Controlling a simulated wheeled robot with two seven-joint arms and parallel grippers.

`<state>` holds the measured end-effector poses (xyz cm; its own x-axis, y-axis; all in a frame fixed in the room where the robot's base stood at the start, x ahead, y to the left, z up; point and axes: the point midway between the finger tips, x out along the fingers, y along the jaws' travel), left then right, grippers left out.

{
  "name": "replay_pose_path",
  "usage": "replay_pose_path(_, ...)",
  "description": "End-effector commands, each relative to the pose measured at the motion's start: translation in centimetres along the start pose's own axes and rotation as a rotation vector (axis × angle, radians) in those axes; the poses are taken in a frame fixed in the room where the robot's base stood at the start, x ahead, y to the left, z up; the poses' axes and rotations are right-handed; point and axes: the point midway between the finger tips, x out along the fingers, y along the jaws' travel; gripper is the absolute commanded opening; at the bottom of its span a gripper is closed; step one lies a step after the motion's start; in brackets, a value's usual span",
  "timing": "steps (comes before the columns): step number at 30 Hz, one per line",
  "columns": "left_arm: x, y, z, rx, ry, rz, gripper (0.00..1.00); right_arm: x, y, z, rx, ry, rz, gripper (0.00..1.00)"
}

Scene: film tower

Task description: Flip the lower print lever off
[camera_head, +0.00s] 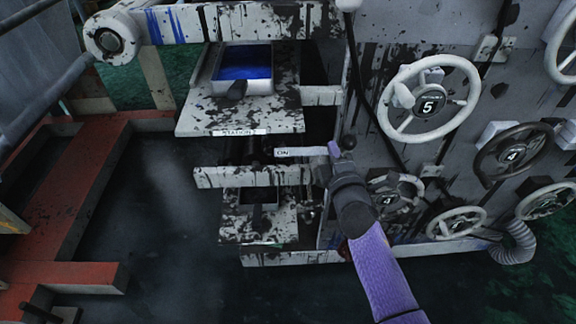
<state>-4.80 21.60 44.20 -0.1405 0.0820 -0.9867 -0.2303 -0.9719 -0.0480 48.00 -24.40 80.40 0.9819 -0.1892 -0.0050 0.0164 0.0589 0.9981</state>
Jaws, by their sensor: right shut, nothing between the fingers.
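A white bar with an "ON" label (283,153) sticks out from the frame between the upper and lower trays. Its right end meets my right gripper (335,158), which is shut. A dark rounded knob (349,143) shows right beside the gripper; I cannot tell whether it is the lever's handle, or whether the gripper touches it. My right arm comes up from the bottom right and hides part of the frame behind it. The lower print lever itself cannot be made out clearly. My left gripper is not in view.
A tray of blue liquid (243,72) sits on the upper shelf (195,118), a dark tray (258,212) on the lower one. Handwheels, one marked 5 (461,103), crowd the panel on the right. Orange-red beams (75,273) lie at left, with open dark floor between.

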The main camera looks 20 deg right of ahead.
Motion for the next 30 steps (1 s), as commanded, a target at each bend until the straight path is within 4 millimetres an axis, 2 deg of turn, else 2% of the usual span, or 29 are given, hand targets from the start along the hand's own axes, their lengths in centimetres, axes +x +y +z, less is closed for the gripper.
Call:
replay_pose_path(11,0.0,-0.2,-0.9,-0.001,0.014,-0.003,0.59,-0.1,-0.3,1.3,0.121,-0.001,0.010,0.00)
replay_pose_path(30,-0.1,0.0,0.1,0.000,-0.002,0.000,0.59,-0.1,-0.3,1.5,0.134,0.000,0.012,0.00)
